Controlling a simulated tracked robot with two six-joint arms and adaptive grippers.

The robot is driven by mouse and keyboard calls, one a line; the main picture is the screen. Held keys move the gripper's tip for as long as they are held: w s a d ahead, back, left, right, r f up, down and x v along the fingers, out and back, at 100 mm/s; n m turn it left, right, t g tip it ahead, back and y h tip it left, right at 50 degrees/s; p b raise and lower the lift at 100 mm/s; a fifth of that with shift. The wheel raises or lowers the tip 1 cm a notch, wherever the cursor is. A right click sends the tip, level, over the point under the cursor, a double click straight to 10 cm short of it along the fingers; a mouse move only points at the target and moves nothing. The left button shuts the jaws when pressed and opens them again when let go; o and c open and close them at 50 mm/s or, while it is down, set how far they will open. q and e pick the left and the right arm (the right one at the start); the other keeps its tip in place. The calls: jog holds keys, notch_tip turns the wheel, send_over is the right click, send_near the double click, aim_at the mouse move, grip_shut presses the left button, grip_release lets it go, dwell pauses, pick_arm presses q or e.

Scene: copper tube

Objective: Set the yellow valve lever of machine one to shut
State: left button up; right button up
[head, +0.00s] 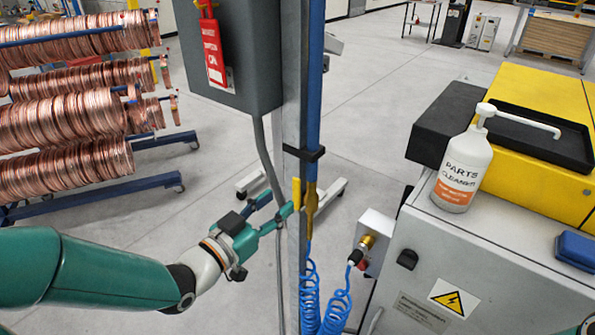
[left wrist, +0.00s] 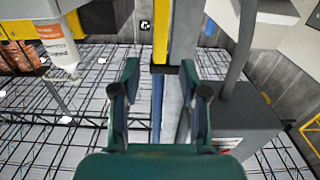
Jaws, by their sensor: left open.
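The yellow valve lever (head: 297,192) stands upright along the blue pipe (head: 313,90), beside the brass valve body (head: 311,205) on the grey post. My left gripper (head: 277,205) is open and reaches in from the left, its fingertips close to the lever. In the left wrist view, the yellow lever (left wrist: 160,36) hangs in at the top, in line with the gap between the open fingers (left wrist: 166,82). Nothing is visibly held, and I cannot tell whether a finger touches the lever. My right gripper is not in view.
A grey box (head: 235,60) with a red tag (head: 213,52) is on the post above my left gripper. Blue coiled hose (head: 335,308) hangs below the valve. A cabinet (head: 480,265) with a cleaner bottle (head: 462,170) stands to the right. Copper coils (head: 70,120) are on a rack at left.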

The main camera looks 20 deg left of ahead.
aim_at(295, 189)
pick_arm(q)
jog(key=p, duration=0.2)
jog(key=w+p, duration=0.1)
jog(key=p, duration=0.1)
jog(key=shift+w+d+r, duration=0.2)
jog(key=shift+d+r, duration=0.05)
jog(key=shift+r, duration=0.05)
jog(key=x, duration=0.2)
jog(key=p+x, duration=0.1)
jog(key=x, duration=0.2)
jog(key=shift+w+d+f, duration=0.15)
jog(key=shift+w+f, duration=0.15)
jog(key=shift+f, duration=0.05)
grip_shut()
